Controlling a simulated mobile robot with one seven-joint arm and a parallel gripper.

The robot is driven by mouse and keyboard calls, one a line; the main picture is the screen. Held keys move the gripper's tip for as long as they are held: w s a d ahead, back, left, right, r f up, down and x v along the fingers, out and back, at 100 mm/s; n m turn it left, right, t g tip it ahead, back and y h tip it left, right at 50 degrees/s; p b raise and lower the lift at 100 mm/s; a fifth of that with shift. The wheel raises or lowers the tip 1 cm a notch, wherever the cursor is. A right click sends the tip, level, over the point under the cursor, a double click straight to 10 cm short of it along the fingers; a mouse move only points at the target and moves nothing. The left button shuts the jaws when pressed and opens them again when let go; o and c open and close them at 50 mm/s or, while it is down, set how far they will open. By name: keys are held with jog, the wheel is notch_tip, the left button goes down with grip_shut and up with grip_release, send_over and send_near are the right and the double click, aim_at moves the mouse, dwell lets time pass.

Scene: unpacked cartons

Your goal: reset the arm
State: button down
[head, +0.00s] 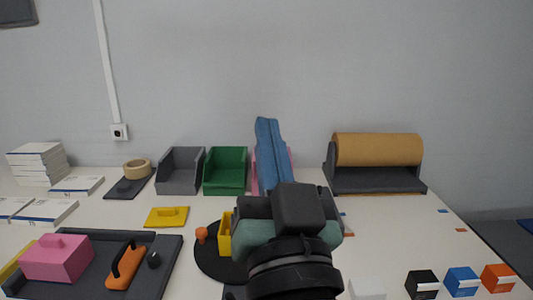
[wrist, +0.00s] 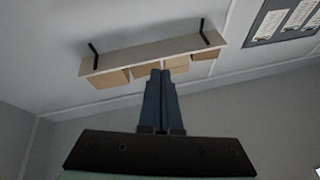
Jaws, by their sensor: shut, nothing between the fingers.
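My gripper (head: 267,125) is raised above the table in the head view, its blue fingers together and pointing up. The wrist view also shows the fingers (wrist: 161,100), pressed together with nothing between them. In that view they point toward a wall shelf (wrist: 150,52) with several cardboard boxes (wrist: 104,79). My dark wrist hides part of the table's middle in the head view.
The white table (head: 395,240) holds a green bin (head: 225,172), a grey bin (head: 180,172), a brown roll on a stand (head: 378,150), and a dark tray (head: 160,270) with a pink block (head: 57,260). Small boxes (head: 461,281) line the front right. Table space before the roll is mostly clear.

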jog(key=s+r+n+t+h, duration=0.1)
jog(key=s+r+t, duration=0.1)
jog(key=s+r, duration=0.4)
jog(key=s+r+t+h, duration=0.2)
jog(key=s+r+t, duration=0.1)
jog(key=r, duration=0.6)
notch_tip(320, 180, up, 18)
jog(key=p, duration=1.9)
jog(key=shift+w+a+g+p, duration=0.2)
jog(key=shift+w+g+p, duration=0.1)
jog(key=shift+w+p, duration=0.15)
jog(key=shift+f, duration=0.1)
